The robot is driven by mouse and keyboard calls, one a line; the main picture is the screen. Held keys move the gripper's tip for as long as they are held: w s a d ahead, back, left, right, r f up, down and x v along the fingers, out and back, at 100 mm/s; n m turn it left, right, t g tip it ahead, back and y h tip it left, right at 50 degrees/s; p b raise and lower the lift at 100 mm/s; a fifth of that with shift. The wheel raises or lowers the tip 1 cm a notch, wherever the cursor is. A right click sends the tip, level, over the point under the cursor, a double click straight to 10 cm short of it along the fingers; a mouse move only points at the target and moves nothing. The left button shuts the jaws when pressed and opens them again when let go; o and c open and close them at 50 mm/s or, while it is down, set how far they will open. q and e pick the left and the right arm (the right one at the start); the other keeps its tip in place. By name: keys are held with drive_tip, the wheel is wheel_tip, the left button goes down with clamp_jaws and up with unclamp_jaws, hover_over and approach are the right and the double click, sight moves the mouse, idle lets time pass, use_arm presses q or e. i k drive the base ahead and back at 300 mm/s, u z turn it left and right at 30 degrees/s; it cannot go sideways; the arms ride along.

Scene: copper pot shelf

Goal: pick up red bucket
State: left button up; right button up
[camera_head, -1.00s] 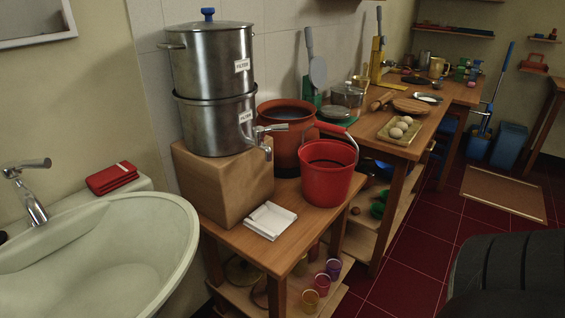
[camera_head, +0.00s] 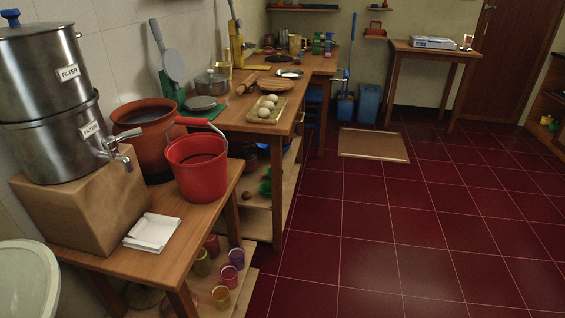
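The red bucket (camera_head: 199,170) stands upright on a small wooden table (camera_head: 188,219) in the left half of the head view. Its handle, with a red grip (camera_head: 195,123), is raised above the rim. The bucket looks dark inside. It stands in front of a brown clay pot (camera_head: 146,133) and right of the metal water filter (camera_head: 52,105). Neither of my grippers is in view.
The filter's tap (camera_head: 118,150) sticks out left of the bucket. A white napkin stack (camera_head: 152,231) lies at the table's front. Several cups, such as a purple one (camera_head: 236,257), stand on the low shelf. The red tiled floor (camera_head: 400,235) to the right is clear.

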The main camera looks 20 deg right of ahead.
sight(198, 161)
drive_tip(key=z, duration=0.15)
drive_tip(key=k, duration=0.3)
drive_tip(key=z, duration=1.45)
drive_tip(key=i, duration=1.2)
drive_tip(key=u, duration=0.75)
drive_tip(key=i, duration=0.8)
drive_tip(key=u, duration=1)
